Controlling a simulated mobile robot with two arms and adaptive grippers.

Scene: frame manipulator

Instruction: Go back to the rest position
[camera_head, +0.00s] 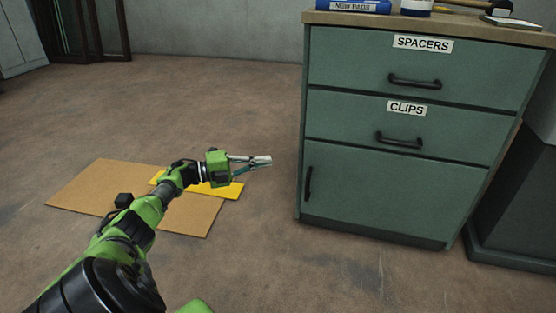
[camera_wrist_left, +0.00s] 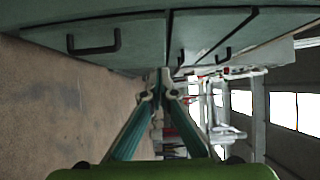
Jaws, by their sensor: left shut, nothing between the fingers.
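My left arm comes in from the lower left in the head view. My left gripper (camera_head: 262,161) is stretched out over the floor, to the left of the green cabinet (camera_head: 390,185) and apart from it. It is shut and empty. In the left wrist view the fingertips (camera_wrist_left: 160,80) meet near the middle of the picture, with the cabinet front (camera_wrist_left: 140,45) along the top. My right gripper is not in view.
The cabinet has drawers labelled SPACERS (camera_head: 422,43) and CLIPS (camera_head: 406,108), both closed, and a closed lower door (camera_head: 390,185). Cardboard (camera_head: 85,185) and a yellow sheet (camera_head: 232,190) lie on the floor under my arm. Open floor (camera_head: 220,100) spreads behind.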

